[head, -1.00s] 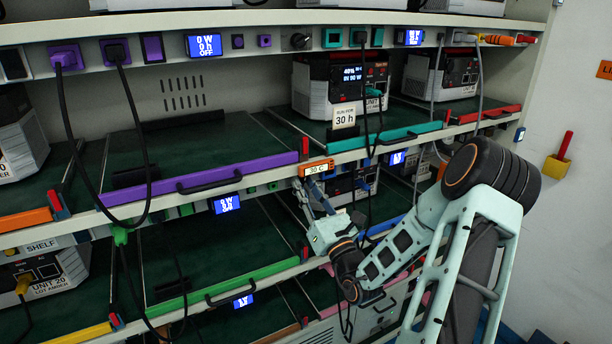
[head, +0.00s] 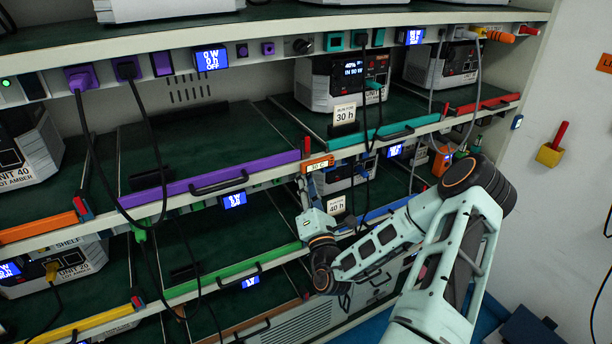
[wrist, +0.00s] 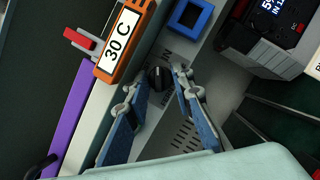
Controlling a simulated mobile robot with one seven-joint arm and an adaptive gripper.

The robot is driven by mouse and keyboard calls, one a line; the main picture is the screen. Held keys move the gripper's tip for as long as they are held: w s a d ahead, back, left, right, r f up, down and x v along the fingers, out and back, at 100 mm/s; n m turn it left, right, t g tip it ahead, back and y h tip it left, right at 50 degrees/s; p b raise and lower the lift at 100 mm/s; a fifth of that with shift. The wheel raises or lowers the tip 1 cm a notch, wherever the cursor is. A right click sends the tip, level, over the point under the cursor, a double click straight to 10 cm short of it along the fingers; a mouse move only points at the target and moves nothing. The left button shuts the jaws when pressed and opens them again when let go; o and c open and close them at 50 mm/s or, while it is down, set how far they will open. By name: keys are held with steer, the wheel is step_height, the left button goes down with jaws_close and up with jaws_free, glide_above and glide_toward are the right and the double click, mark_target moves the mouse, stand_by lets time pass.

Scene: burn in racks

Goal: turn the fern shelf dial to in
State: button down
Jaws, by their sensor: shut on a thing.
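A small round black dial (wrist: 157,76) sits on the pale shelf-edge panel in the wrist view, with the word IN printed near it and other lettering partly covered by a finger. A thin light mark shows on the dial; where it points is hard to tell. My gripper (wrist: 162,82) has its two blue-padded fingers on either side of the dial, shut on it. In the head view my gripper (head: 309,188) is at the shelf edge below the orange 30 C tag (head: 317,163), and the dial is hidden there.
A blue square socket (wrist: 188,15) and a grey unit (wrist: 268,38) are close to the fingers. A purple rail (head: 200,187) runs left of the tag. Black cables (head: 139,130) hang in front of the shelves.

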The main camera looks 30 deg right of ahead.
stand_by(0.4)
steer(key=c, duration=1.7)
jaws_free()
steer(key=v, duration=0.8)
